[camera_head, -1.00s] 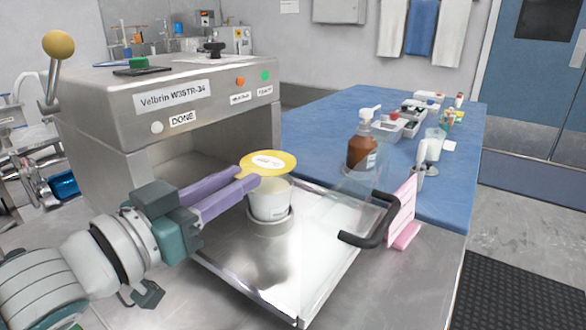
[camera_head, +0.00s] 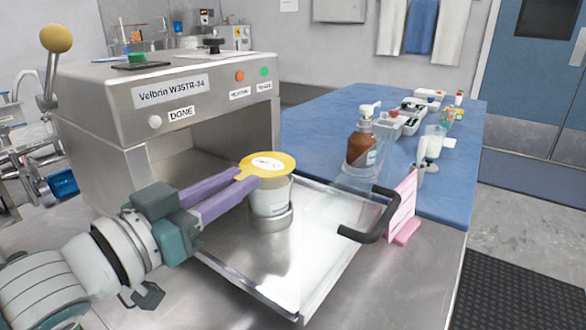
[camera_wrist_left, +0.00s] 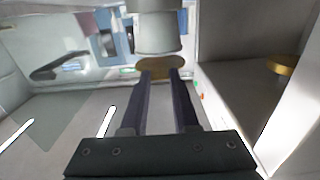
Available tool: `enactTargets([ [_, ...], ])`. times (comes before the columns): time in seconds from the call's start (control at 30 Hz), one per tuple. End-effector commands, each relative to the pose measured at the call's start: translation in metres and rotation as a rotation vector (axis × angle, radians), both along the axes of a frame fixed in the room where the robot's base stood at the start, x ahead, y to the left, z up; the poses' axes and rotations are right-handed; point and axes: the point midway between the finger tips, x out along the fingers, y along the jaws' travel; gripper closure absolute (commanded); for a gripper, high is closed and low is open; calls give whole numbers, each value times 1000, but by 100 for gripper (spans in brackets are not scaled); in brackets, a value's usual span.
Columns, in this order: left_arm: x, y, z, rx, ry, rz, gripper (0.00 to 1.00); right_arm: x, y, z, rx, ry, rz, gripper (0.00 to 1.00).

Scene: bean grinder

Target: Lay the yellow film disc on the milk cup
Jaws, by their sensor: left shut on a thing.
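The yellow film disc (camera_head: 281,165), with a white printed centre, lies flat over the mouth of the milk cup (camera_head: 270,199). I cannot tell whether it touches the rim all round. The white cup stands upright in a round metal holder on the steel tray and hides beneath the disc at its top. My left gripper (camera_head: 238,179) is shut on the disc's tab, left of the cup. In the left wrist view the fingers (camera_wrist_left: 161,75) reach to the yellow tab (camera_wrist_left: 150,68), with the cup (camera_wrist_left: 158,38) just beyond. My right gripper is not in view.
The steel tray (camera_head: 296,276) has a black handle (camera_head: 373,226) at its right. The grey machine (camera_head: 160,110) stands behind and left. A pink card stand (camera_head: 402,212) is beside the handle. A brown bottle (camera_head: 361,148) and several containers stand on the blue table (camera_head: 318,128).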

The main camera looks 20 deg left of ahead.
Motion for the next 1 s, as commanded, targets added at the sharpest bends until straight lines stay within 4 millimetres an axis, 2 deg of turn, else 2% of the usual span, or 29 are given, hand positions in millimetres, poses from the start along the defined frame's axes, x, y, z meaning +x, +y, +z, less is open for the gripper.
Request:
enactTargets([
  [1.0, 0, 0, -11, -1, -1, -1, 100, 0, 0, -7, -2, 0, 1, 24],
])
